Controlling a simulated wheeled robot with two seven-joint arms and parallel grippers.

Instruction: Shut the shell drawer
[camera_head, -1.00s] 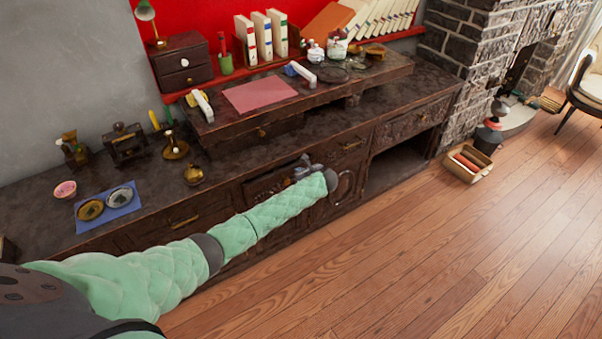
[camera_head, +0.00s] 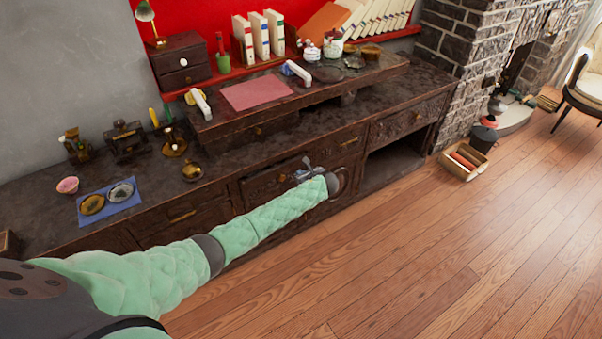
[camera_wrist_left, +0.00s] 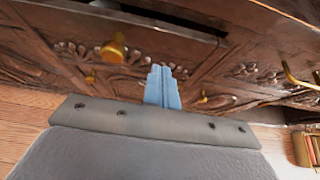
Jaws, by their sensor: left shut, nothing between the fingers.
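The shell drawer appears to be the carved dark-wood drawer (camera_head: 262,184) in the middle of the long cabinet, partly hidden by my left arm. In the left wrist view a carved front (camera_wrist_left: 70,48) with a brass knob (camera_wrist_left: 117,46) shows, with a dark gap above it, so it looks at least partly open. My left gripper (camera_head: 305,171) is at this drawer's right part. In the left wrist view its blue-grey fingers (camera_wrist_left: 163,86) are shut and empty, pointing at the carved wood. I cannot tell whether they touch it. My right gripper is out of view.
The cabinet top (camera_head: 240,160) carries brass pots and a blue mat (camera_head: 112,214) with two dishes. A plain drawer with a brass handle (camera_head: 183,216) is to the left. An open compartment (camera_head: 392,168) is to the right.

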